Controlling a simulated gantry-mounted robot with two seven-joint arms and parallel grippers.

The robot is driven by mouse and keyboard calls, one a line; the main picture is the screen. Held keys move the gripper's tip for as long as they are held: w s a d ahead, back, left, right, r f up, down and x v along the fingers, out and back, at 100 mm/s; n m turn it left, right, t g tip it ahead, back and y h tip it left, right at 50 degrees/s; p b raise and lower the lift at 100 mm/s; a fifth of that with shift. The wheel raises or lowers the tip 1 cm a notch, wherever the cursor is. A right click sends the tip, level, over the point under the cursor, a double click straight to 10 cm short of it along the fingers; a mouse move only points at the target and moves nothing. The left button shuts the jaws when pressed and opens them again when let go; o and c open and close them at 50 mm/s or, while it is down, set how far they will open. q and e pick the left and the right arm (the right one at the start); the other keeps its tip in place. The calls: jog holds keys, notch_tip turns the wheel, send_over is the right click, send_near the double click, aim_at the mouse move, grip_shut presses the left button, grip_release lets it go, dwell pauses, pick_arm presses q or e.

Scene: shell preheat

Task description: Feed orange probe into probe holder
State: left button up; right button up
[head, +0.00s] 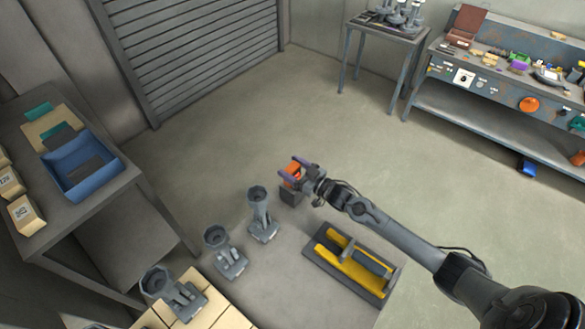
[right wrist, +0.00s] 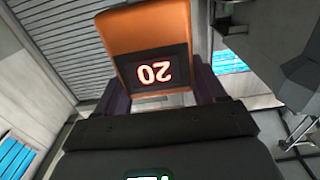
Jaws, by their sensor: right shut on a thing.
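My right gripper (head: 297,172) is shut on the orange probe (head: 291,176) near the middle of the head view. In the right wrist view the orange probe (right wrist: 128,27) stands out beyond the jaws of my right gripper (right wrist: 162,92). Its dark display shows a lit red number that reads 20 upside down. A small dark block (head: 291,197) shows just below the gripper in the head view. I cannot tell whether this block is the probe holder or whether the probe touches it. My left gripper is not in view.
A dark tray with yellow inside (head: 318,262) lies right of several grey shell-like stands (head: 263,220). A blue bin (head: 105,181) sits on the left table. A cluttered workbench (head: 440,62) stands at the back right. Open floor lies beyond the gripper.

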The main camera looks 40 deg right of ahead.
jog(key=o, duration=1.3)
jog(key=shift+o, duration=0.2)
jog(key=v, duration=1)
jog(key=shift+s+b, duration=0.35)
jog(key=shift+d, duration=0.1)
